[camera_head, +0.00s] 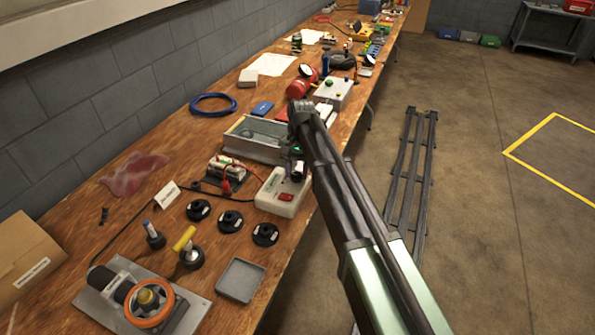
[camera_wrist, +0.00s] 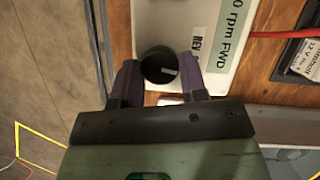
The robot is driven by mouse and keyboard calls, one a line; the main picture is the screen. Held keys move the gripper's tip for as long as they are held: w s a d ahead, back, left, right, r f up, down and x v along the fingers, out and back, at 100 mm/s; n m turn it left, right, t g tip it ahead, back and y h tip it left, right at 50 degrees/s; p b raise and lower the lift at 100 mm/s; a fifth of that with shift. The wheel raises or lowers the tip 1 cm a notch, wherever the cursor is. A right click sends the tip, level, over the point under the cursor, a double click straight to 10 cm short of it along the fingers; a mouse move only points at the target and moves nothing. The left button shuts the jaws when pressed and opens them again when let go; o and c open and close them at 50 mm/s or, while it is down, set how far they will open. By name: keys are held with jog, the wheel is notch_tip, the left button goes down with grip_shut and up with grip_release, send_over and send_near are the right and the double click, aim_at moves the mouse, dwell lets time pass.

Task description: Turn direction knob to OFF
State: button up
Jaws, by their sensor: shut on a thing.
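The white control box (camera_head: 272,197) sits near the front edge of the workbench, with a red switch on its top. In the wrist view the box's panel (camera_wrist: 190,15) carries a green label reading "0 rpm FWD" and a "REV" mark. A round black knob (camera_wrist: 158,62) with a short white mark stands on this panel. My gripper (camera_wrist: 158,74) is shut on the knob, one dark finger on each side. The head view shows my gripper (camera_head: 298,168) over the box's far end, where my wrist hides most of the knob.
A grey-framed tray (camera_head: 250,150) stands just behind the box. A battery pack (camera_head: 226,168) with red leads is to its left. Several black round pieces (camera_head: 231,221) and an empty grey tray (camera_head: 240,279) lie nearer.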

jog(key=shift+n+h, duration=0.3)
jog(key=shift+n, duration=0.5)
jog(key=o, duration=0.9)
jog(key=p+v, duration=1)
jog(key=shift+w+r, duration=0.2)
jog(key=shift+r, duration=0.1)
